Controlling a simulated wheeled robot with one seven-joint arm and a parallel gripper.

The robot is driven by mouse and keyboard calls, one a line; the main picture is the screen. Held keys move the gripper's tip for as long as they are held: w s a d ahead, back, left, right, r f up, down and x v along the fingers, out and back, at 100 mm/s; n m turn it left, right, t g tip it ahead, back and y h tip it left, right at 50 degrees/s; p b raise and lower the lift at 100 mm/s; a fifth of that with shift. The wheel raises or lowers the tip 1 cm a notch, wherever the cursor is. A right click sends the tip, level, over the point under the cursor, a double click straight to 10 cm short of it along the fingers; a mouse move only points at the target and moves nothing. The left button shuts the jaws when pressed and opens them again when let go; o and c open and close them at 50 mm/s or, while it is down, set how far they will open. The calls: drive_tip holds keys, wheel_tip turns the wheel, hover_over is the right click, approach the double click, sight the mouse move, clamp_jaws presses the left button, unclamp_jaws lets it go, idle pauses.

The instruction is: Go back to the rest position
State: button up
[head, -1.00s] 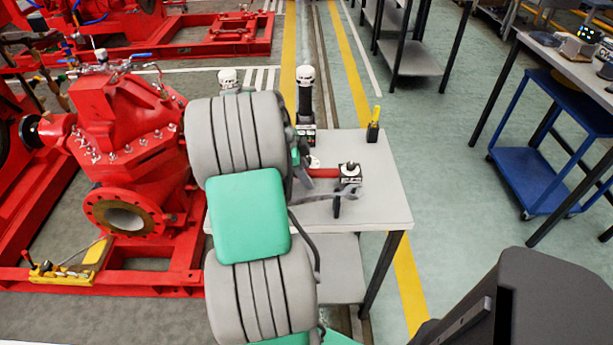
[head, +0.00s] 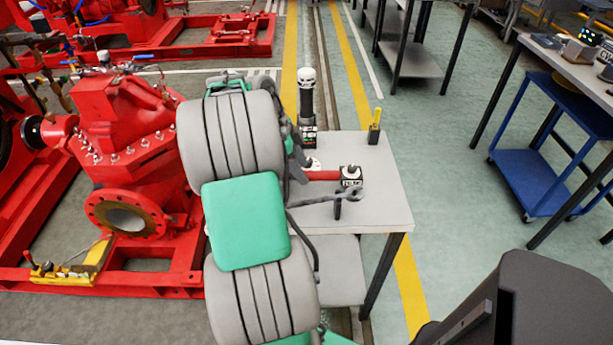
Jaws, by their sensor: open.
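My arm, with grey ribbed joints and green covers, rises through the middle of the head view and covers the left part of the grey worktable (head: 385,205). A small part of my gripper (head: 296,163) shows at the right edge of the upper arm joint, above the table. The arm hides most of it, including the space between its fingers. I see nothing held in it.
On the table are a black, white-capped cylinder (head: 307,105), a red-handled hammer (head: 350,177), a wrench (head: 330,198) and a yellow-black device (head: 375,128). A red pump (head: 125,140) stands left. A blue cart (head: 540,180) stands right. Green floor (head: 440,150) between is clear.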

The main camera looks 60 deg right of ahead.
drive_tip(key=shift+v, duration=1.5)
